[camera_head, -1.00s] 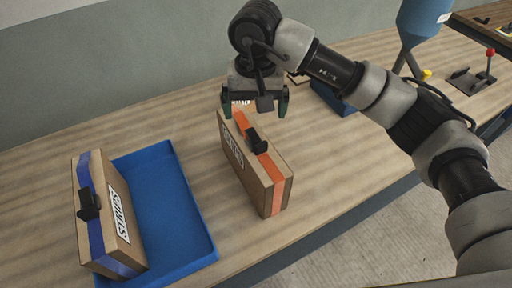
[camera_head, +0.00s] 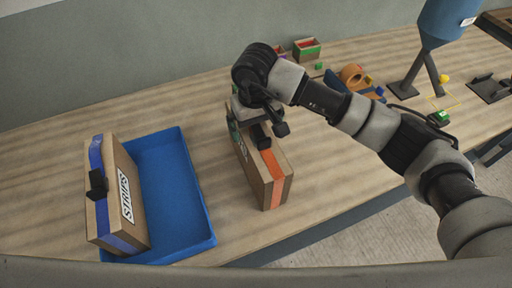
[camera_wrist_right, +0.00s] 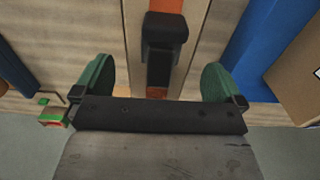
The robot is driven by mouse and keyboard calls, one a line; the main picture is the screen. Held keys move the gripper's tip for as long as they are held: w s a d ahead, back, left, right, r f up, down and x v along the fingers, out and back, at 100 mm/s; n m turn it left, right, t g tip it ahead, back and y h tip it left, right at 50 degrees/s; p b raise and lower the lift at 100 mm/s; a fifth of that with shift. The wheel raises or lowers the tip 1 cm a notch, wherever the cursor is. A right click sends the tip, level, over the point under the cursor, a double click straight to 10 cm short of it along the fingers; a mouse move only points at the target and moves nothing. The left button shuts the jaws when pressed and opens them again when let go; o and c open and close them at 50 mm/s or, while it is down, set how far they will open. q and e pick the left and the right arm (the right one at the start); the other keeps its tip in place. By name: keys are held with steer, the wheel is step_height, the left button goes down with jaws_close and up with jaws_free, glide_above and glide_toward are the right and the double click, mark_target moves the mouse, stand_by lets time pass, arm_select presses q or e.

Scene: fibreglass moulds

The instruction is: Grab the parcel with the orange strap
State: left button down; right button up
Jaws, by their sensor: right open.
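The parcel with the orange strap (camera_head: 266,176) is a brown cardboard box standing upright on the bench, with a black handle on its top edge. My right gripper (camera_head: 246,122) is over the far end of that parcel and hides part of its top. In the right wrist view, the open green fingers of my right gripper (camera_wrist_right: 156,80) stand on either side of the parcel's top, with the black handle (camera_wrist_right: 163,35) and orange strap (camera_wrist_right: 168,7) between them. I cannot tell whether they touch the cardboard. My left gripper is not in view.
A blue tray (camera_head: 178,185) to the left holds a similar parcel with a blue strap (camera_head: 117,195). Small bins (camera_head: 306,49), an orange tape roll (camera_head: 352,74) and a blue hopper on legs (camera_head: 446,20) stand further back right. Bench is clear in front of the parcel.

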steer(key=shift+f, duration=1.3)
steer(key=c, duration=1.6)
steer(key=shift+w+r, duration=0.1)
steer(key=shift+c, duration=0.4)
